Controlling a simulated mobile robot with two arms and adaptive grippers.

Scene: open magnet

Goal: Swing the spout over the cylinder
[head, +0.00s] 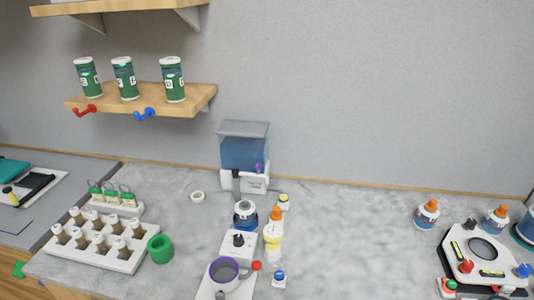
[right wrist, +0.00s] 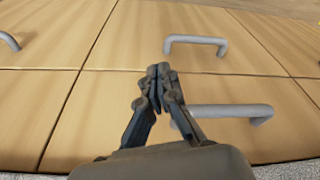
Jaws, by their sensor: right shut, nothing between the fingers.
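A dispenser with a blue tank (head: 245,150) on a white base stands at the back middle of the counter in the head view. A dark, narrow part that looks like its spout (head: 236,180) is at the front left of it, and a purple knob (head: 260,168) is at its right. I cannot tell for sure which thing is the cylinder; a white and yellow upright container with an orange top (head: 273,238) stands in front. My right gripper (right wrist: 158,70) is shut and empty in the right wrist view, before wooden cabinet fronts. My left gripper is not in view.
A purple-rimmed cup (head: 225,270) stands at the front on a white base. A white rack of vials (head: 95,240) and a green ring (head: 160,249) are left. A black and white device (head: 484,256) is right. Grey handles (right wrist: 196,42) are near my right gripper.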

